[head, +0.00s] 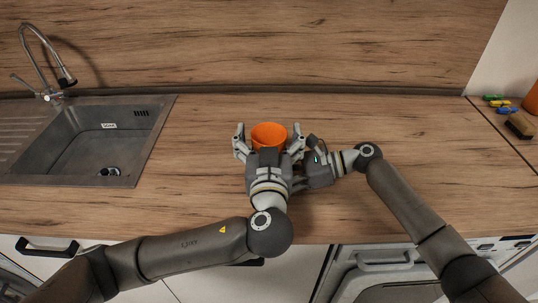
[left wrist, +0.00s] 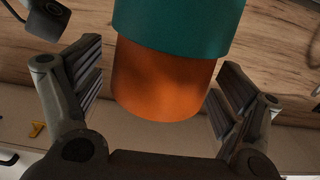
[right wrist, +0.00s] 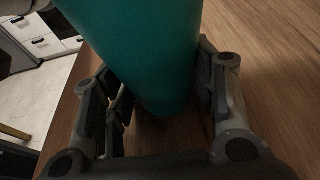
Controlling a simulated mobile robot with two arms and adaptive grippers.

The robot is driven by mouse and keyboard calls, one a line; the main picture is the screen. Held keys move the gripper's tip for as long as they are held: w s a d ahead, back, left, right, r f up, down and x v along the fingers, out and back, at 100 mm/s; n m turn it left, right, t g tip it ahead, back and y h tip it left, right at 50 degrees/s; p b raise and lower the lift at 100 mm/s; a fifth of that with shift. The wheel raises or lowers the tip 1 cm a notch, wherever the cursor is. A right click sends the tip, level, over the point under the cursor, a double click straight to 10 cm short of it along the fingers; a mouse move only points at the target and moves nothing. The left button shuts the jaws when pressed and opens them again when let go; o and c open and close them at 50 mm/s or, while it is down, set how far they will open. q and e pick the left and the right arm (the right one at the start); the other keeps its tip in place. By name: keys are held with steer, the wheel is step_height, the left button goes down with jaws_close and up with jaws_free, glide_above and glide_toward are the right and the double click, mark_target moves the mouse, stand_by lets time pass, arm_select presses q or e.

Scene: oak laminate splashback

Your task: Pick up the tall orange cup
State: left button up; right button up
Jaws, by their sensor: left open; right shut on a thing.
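The tall orange cup (head: 268,134) is above the middle of the counter, its orange opening facing up in the head view. In the left wrist view the cup (left wrist: 165,85) shows an orange part and a wide teal part. My left gripper (head: 268,142) is open, with one finger on each side of the cup and visible gaps in its wrist view. My right gripper (right wrist: 163,90) is shut on the teal part of the cup (right wrist: 145,45). In the head view the right fingertips are hidden behind the left gripper.
A sink (head: 90,140) with a tap (head: 45,65) is at the left. At the far right are an orange object (head: 532,98), a dark sponge-like block (head: 520,126) and small coloured pieces (head: 496,101). The counter (head: 400,130) between is clear. A wooden splashback (head: 270,45) stands behind.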

arm_select(q)
steer(key=shift+w, duration=0.15)
steer(key=c, duration=1.1)
step_height(320, 180, up, 10)
arm_select(e)
steer(key=o, duration=0.9)
steer(key=shift+c, duration=0.2)
